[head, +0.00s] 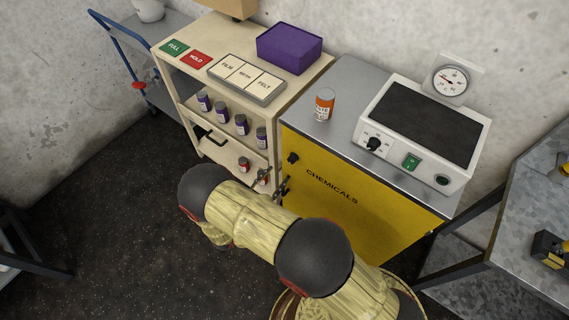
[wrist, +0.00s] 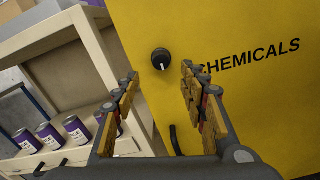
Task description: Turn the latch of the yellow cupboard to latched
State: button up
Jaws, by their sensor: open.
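The yellow cupboard (head: 380,225) has CHEMICALS lettered on its closed door, which also fills the right of the wrist view (wrist: 255,110). Its latch, a round black knob (head: 293,158), sits near the door's upper left. In the wrist view the knob (wrist: 161,58) shows a white pointer line aimed down and slightly right. My gripper (head: 274,181) is open and empty in front of the door, just below the knob in the head view. In the wrist view its fingertips (wrist: 160,74) stand either side of the knob's line, apparently short of it.
A black door handle (wrist: 175,140) is below the knob, partly hidden by my gripper. The cream shelf unit (head: 172,82) with several purple-labelled jars stands close on the left. An orange jar (head: 325,104) and a hotplate-like device (head: 425,125) are on the cupboard top.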

aim_at(290, 162)
jog(key=b+x, duration=0.1)
jog(key=x, duration=0.6)
jog(key=shift+w+d, duration=0.25)
jog(key=shift+d, duration=0.05)
grip_shut()
dwell(0.4)
